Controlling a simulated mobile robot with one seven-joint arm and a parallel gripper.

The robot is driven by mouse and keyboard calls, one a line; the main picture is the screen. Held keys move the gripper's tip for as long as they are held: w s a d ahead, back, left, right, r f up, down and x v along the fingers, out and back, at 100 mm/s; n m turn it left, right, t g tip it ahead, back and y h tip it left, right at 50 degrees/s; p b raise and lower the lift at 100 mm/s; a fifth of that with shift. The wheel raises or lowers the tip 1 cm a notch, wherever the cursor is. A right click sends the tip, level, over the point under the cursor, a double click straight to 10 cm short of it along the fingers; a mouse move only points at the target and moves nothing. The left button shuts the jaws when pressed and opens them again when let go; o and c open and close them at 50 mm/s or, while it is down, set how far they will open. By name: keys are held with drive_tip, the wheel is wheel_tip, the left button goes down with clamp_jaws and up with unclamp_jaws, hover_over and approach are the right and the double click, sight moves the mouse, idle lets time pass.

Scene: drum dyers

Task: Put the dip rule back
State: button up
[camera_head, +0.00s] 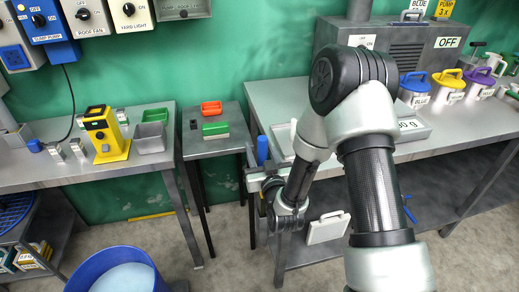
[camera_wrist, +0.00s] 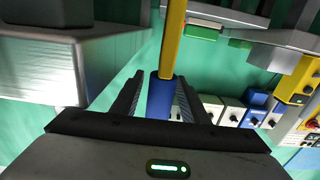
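The dip rule has a blue handle (camera_wrist: 161,97) and a yellow rod (camera_wrist: 174,38), both seen in the wrist view. The handle lies between the two fingers of my gripper (camera_wrist: 161,90), and a narrow green gap shows beside the left finger. The gripper looks open around it. In the head view the blue handle (camera_head: 262,150) stands upright at the left end of the right bench. My gripper (camera_head: 266,182) is just below it, partly hidden by my own arm.
The right bench (camera_head: 278,100) carries a grey machine (camera_head: 400,50) and several coloured lidded pots. A blue drum (camera_head: 125,270) stands at the front left. A white container (camera_head: 328,228) sits below the bench.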

drive_tip(key=shift+r, duration=0.1)
drive_tip(key=shift+s, duration=0.15)
drive_tip(key=v, duration=0.3)
drive_tip(key=p+v, duration=0.1)
drive_tip(key=v, duration=0.6)
drive_tip(key=shift+r, duration=0.3)
drive_tip(key=shift+p+v, duration=0.65)
drive_tip(key=shift+v, duration=0.2)
drive_tip(key=shift+f, duration=0.15)
